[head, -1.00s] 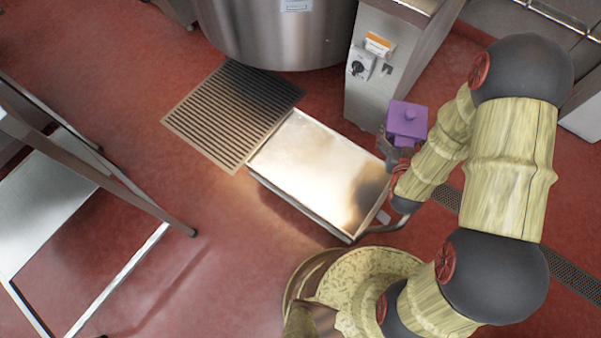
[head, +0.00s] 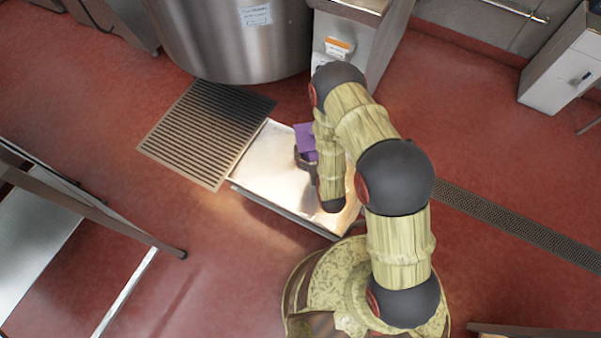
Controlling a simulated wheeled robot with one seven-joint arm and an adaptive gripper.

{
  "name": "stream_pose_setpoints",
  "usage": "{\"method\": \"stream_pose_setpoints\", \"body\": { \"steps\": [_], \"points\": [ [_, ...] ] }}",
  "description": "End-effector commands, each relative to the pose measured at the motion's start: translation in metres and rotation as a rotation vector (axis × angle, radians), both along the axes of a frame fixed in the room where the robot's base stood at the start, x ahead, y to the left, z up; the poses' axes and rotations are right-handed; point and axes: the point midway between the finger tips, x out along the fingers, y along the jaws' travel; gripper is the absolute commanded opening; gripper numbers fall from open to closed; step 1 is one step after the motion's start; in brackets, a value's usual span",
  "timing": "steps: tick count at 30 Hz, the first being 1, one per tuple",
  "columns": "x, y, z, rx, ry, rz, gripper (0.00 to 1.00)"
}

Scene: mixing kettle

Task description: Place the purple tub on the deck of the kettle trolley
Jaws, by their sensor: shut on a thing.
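The purple tub (head: 304,139) shows in the head view over the right part of the trolley deck, partly hidden behind my arm. My gripper (head: 305,158) is shut on it, and its dark finger shows just below the tub. The kettle trolley's flat, shiny metal deck (head: 263,172) lies under and to the left of the tub. I cannot tell whether the tub touches the deck or is held above it. My arm hides the deck's right side.
The large steel kettle (head: 225,40) stands behind, with a floor grate (head: 205,130) left of the deck. A steel control cabinet (head: 375,35) stands behind my arm. A metal frame table (head: 40,235) is at the left. The deck's left half is bare.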

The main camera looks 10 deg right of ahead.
Motion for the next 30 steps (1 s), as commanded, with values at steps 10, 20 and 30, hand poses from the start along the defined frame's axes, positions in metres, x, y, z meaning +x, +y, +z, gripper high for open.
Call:
{"method": "stream_pose_setpoints", "body": {
  "steps": [10, 20, 30],
  "points": [
    [-0.026, 0.029, -0.070, -0.004, 0.000, 0.047, 0.24],
    [-0.062, 0.046, -0.128, -0.010, -0.004, 0.088, 0.24],
    [-0.075, 0.049, -0.152, -0.012, -0.009, 0.103, 0.24]
  ]
}}
